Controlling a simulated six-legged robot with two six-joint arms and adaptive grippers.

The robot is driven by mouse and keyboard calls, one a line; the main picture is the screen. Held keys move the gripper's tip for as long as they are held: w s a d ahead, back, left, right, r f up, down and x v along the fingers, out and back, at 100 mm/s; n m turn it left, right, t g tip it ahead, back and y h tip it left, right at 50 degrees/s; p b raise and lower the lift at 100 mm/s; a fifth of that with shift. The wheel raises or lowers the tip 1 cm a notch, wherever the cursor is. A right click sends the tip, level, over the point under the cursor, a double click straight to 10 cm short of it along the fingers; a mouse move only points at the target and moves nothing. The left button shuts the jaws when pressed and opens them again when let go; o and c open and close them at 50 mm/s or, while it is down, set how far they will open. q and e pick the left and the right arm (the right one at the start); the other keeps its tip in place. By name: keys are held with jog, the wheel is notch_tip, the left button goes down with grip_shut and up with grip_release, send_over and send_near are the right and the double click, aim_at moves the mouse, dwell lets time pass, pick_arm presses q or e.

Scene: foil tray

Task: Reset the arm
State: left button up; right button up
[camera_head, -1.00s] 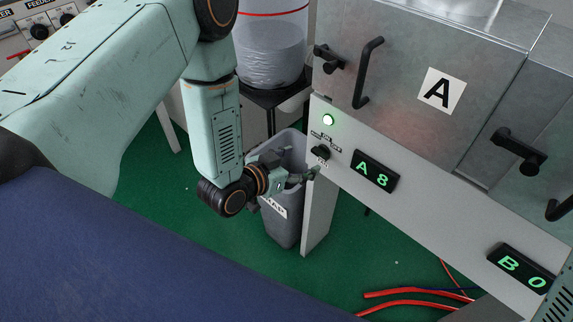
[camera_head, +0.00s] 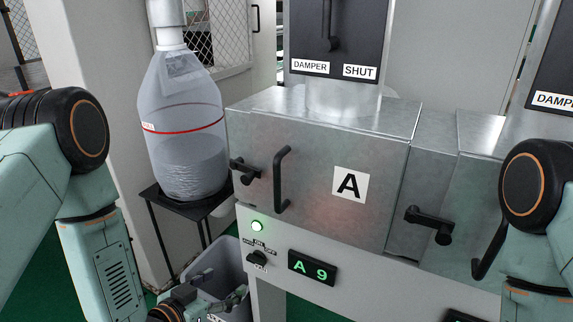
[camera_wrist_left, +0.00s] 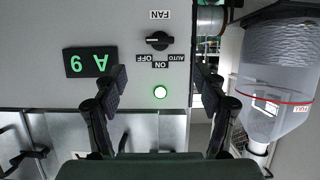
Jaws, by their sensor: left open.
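My left arm (camera_head: 95,240) enters the head view from the left. Its gripper (camera_head: 236,300) is low in that view, beside the fan panel and over the grey bin. In the left wrist view the gripper (camera_wrist_left: 160,78) is open, with nothing between its fingers. The black fan knob (camera_wrist_left: 158,41) shows beyond the fingers, apart from them, with OFF, ON and AUTO labels; it also shows in the head view (camera_head: 257,258). A lit green lamp (camera_wrist_left: 160,92) is beside it. My right arm (camera_head: 535,210) is at the right edge; its gripper is out of view.
The metal cabinet marked A (camera_head: 320,165) has a black handle (camera_head: 282,180) and latch. Its display (camera_head: 312,267) reads A 9. A clear bag (camera_head: 180,125) sits on a black stand (camera_head: 190,207). The grey bin (camera_head: 232,263) stands below the panel.

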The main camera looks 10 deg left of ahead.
pick_arm(q)
jog(key=s+a+f+n+g+y+b, duration=0.1)
jog(key=s+f+g, duration=0.5)
jog(key=s, duration=0.8)
jog(key=s+a+f+n+g+y+b, duration=0.1)
jog(key=s+f+n+g+y+b, duration=0.2)
jog(key=s+f+g, duration=0.3)
jog(key=s+f, duration=0.4)
jog(key=s, duration=0.3)
jog(key=shift+s+a+f+g+y, duration=0.15)
jog(key=shift+s+a+g+y, duration=0.15)
jog(key=shift+s+a, duration=0.1)
